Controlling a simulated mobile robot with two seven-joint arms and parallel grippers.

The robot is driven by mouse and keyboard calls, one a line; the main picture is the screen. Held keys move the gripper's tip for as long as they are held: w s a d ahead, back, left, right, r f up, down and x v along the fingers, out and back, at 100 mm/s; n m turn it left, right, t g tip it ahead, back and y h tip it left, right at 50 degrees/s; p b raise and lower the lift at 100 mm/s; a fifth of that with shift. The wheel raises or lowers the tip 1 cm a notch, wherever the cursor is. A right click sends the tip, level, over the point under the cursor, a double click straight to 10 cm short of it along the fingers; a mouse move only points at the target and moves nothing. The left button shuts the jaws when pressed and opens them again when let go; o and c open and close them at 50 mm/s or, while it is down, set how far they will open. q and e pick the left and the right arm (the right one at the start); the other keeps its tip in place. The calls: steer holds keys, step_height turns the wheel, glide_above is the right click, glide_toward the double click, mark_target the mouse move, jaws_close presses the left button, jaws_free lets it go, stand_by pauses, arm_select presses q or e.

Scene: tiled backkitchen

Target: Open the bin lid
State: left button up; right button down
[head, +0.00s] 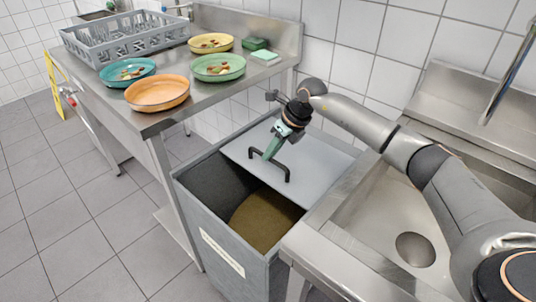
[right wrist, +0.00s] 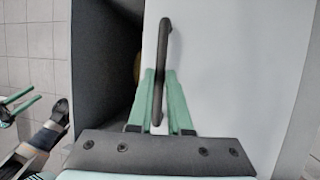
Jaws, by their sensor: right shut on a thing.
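The grey bin (head: 225,228) stands between the bench and the sink. Its pale grey lid (head: 322,160) covers the back and right part; the front-left part is uncovered and shows a brown mass (head: 262,220) inside. The lid has a black bar handle (head: 287,174) near its front-left edge. My right gripper (head: 270,152) is shut on this handle; in the right wrist view its green fingers lie on both sides of the handle (right wrist: 165,50). My left gripper (right wrist: 22,105) shows small at the left of the right wrist view, its green fingers apart, clear of the bin.
A steel sink (head: 385,215) adjoins the bin at the right. The tiled floor (head: 95,215) at front left is clear.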

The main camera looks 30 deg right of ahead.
steer(key=c, duration=0.8)
jaws_free()
steer(key=shift+a, duration=0.1)
steer(key=shift+c, duration=0.2)
steer(key=v, duration=1.2)
steer(key=shift+r+p, duration=0.3)
steer(key=shift+p, duration=0.15)
steer(key=shift+s, duration=0.1)
